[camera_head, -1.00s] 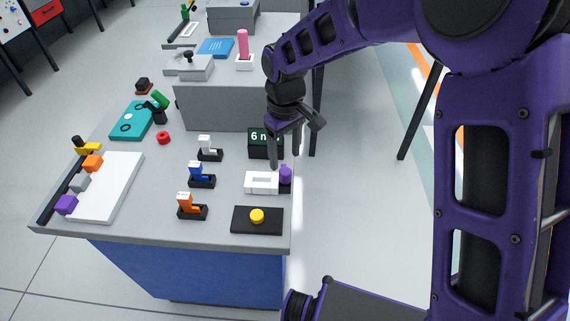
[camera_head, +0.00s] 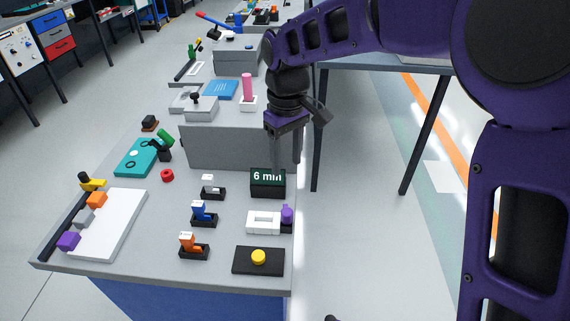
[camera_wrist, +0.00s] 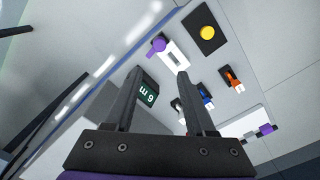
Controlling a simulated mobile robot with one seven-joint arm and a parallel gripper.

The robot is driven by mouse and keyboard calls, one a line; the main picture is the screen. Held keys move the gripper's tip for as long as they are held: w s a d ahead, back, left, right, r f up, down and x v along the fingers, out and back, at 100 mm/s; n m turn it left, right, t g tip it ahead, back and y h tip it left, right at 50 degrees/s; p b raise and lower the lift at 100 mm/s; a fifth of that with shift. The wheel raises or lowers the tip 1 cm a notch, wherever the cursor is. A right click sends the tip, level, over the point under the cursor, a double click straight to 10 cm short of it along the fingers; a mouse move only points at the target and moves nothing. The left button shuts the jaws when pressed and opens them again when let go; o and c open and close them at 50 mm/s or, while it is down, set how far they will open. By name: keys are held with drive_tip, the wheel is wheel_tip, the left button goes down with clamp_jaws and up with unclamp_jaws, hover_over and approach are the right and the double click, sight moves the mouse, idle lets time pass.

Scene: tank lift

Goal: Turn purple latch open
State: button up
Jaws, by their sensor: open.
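The purple latch (camera_head: 287,213) is a small upright purple piece on a dark base at the right end of a white frame (camera_head: 263,223), near the table's right edge. In the wrist view the purple latch (camera_wrist: 157,44) lies beyond the fingertips, beside the white frame (camera_wrist: 175,54). My gripper (camera_head: 286,168) points down above the table, behind the latch and by the timer box. In the wrist view my gripper (camera_wrist: 158,75) has its two fingers apart with nothing between them. It is not touching the latch.
A dark box reading "6 min" (camera_head: 268,183) stands just behind the latch, close to my fingers. A black plate with a yellow button (camera_head: 258,257) lies in front. Orange (camera_head: 194,245), blue (camera_head: 204,213) and white (camera_head: 212,187) switches stand to the left. Right of the table is open floor.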

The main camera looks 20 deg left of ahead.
sight(286, 210)
drive_tip(key=shift+a+f+m, duration=0.4)
drive_tip(key=shift+m, duration=0.4)
drive_tip(key=c, duration=0.5)
drive_tip(key=a+f+m, duration=0.1)
drive_tip(key=m, duration=0.2)
drive_tip(key=a+f+m+h, duration=0.1)
drive_tip(key=m, duration=0.1)
drive_tip(key=a+f+m+b, duration=0.1)
drive_tip(key=m, duration=0.2)
drive_tip(key=shift+a+f+m+h, duration=0.1)
drive_tip(key=shift+a+m+h, duration=0.2)
clamp_jaws()
drive_tip(key=s+a+f+m+t+h+b, duration=0.2)
drive_tip(key=a+f+m, duration=0.35)
drive_tip(key=m, duration=0.95)
drive_tip(key=x, duration=0.8)
drive_tip(key=shift+a, duration=0.1)
drive_tip(key=d, duration=0.1)
drive_tip(key=w+d, duration=0.1)
drive_tip(key=d, duration=0.1)
drive_tip(key=shift+w+f+b, duration=0.2)
drive_tip(key=shift+w+b, duration=0.05)
drive_tip(key=shift+b, duration=0.05)
drive_tip(key=shift+w+d, duration=0.2)
drive_tip(key=shift+d, duration=0.15)
